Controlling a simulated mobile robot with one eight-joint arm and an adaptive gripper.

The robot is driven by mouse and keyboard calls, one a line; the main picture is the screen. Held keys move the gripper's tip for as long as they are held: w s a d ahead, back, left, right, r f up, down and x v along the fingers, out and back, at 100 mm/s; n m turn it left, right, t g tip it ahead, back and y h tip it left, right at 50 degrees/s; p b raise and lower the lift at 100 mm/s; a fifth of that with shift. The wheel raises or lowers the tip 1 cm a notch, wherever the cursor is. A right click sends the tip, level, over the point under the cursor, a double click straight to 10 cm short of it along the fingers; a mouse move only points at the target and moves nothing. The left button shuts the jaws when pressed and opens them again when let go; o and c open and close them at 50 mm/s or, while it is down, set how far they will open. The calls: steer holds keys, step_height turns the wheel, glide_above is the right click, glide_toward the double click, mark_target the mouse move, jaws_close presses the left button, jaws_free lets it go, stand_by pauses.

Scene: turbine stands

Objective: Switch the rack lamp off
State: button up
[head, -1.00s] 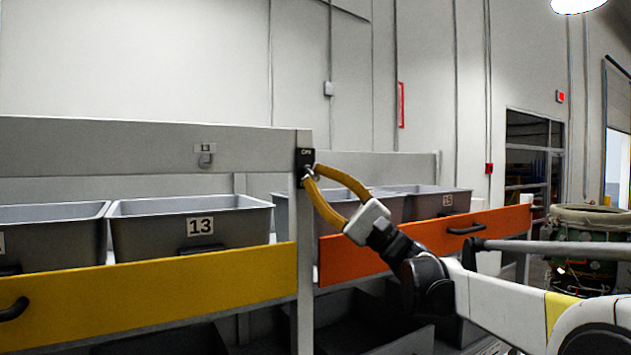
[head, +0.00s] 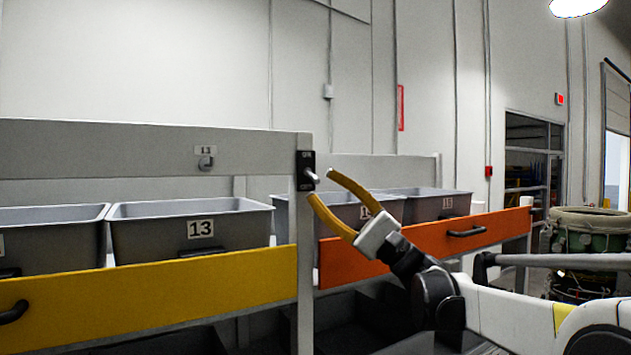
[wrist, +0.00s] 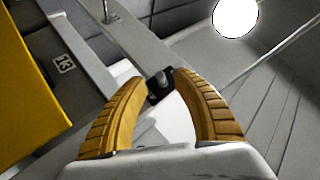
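The switch (head: 306,162) is a small black plate with a pale metal lever, on the grey rack post. Its lever sticks out toward my gripper and appears to slant down; its small lettering is hard to read. My gripper (head: 320,184) has two yellow curved fingers, spread apart and empty, with tips just short of the lever. In the wrist view the switch (wrist: 160,86) shows between the open fingers (wrist: 159,77). A bright white round lamp (head: 578,5) glows at the top right, also in the wrist view (wrist: 236,17); whether it is the rack lamp I cannot tell.
Grey bins, one labelled 13 (head: 190,230), stand on the rack behind a yellow panel (head: 170,293) and an orange panel (head: 470,242). A small hook (head: 206,163) is on the upper rail. A green drum (head: 590,232) stands at the right.

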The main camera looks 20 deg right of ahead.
steer(key=v, duration=0.9)
steer(key=s+a+f+n+g+h+b, duration=0.15)
steer(key=a+f+h+b, duration=0.35)
steer(key=f, duration=0.6)
steer(key=s+a+f+g+h+b, duration=0.1)
steer(key=s+a+f+g+b, duration=0.2)
steer(key=a+f, duration=0.55)
steer(key=s+a+f+g+h+b, duration=0.1)
steer(key=s+a+f+h+b, duration=0.3)
steer(key=f, duration=0.8)
steer(key=s+f+n+g+h+b, duration=0.1)
steer(key=s+f+h+b, duration=0.3)
steer(key=f, duration=0.6)
steer(key=s+f+n+g+h+b, duration=0.1)
steer(key=s+f+n+b, duration=0.3)
steer(key=f, duration=0.6)
steer(key=s+d+f+n+h+b, duration=0.1)
steer(key=s+d+f+h+b, duration=0.2)
steer(key=f, duration=0.5)
steer(key=s+d+f+n+h+b, duration=0.1)
steer(key=s+d+f+h+b, duration=0.2)
steer(key=d+f+b, duration=0.3)
step_height(320, 180, down, 2)
steer(key=shift+d+f+t+h, duration=0.15)
steer(key=shift+d+t+h, duration=0.25)
steer(key=shift+d, duration=0.15)
